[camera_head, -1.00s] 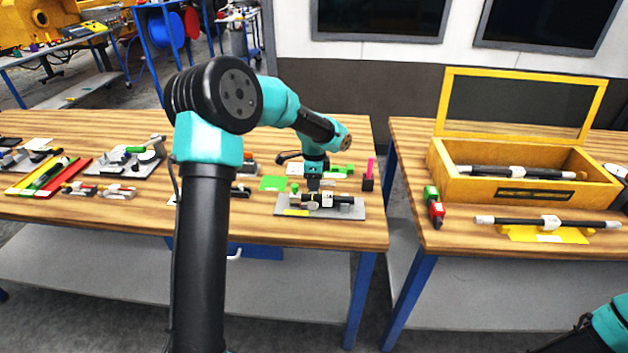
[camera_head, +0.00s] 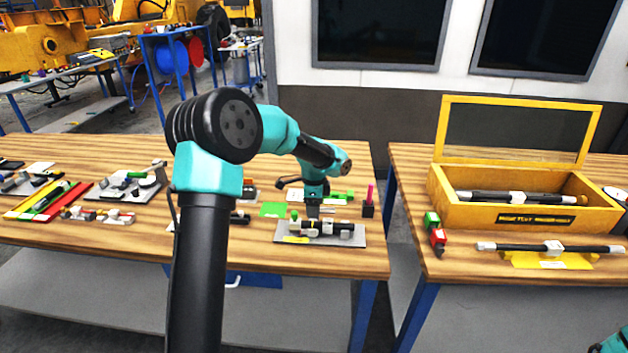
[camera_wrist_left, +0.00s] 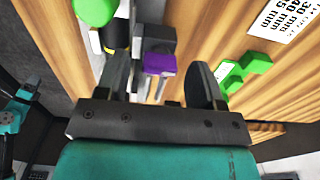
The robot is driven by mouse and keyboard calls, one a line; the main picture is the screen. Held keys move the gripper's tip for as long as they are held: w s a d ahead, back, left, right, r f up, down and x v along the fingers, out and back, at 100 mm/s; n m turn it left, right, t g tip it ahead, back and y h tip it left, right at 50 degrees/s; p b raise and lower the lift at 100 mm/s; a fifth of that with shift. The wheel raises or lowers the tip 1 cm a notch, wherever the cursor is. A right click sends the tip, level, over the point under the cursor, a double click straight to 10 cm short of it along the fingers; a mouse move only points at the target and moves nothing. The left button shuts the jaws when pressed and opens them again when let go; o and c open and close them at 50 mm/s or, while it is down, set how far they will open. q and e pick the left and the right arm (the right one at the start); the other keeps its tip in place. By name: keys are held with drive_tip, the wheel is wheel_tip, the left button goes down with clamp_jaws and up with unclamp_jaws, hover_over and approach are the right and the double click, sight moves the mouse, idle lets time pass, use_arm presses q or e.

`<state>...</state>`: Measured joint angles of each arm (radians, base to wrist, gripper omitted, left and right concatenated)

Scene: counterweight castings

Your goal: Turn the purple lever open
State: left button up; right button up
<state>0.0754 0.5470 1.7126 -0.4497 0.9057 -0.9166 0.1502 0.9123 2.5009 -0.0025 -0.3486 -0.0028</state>
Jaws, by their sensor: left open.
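The purple lever (camera_wrist_left: 160,64) shows in the left wrist view, on a dark block of the fixture. My left gripper (camera_wrist_left: 162,80) is open, with one finger on each side of the lever and a visible gap to the right finger. Whether the left finger touches the lever I cannot tell. In the head view my left gripper (camera_head: 313,210) points down over the grey fixture plate (camera_head: 345,240), which carries a black and white cylindrical part (camera_head: 335,228). The lever cannot be made out there. My right gripper is out of view.
A green pad (camera_head: 273,209) and a black block with a pink post (camera_head: 368,208) stand near the fixture. Other fixtures (camera_head: 125,186) lie farther left. The right table holds a yellow case (camera_head: 450,210) and a bar on a yellow stand (camera_head: 520,260).

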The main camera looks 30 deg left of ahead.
use_arm(q)
wheel_tip(320, 180, up, 17)
idle(0.4)
drive_tip(key=shift+f, duration=0.2)
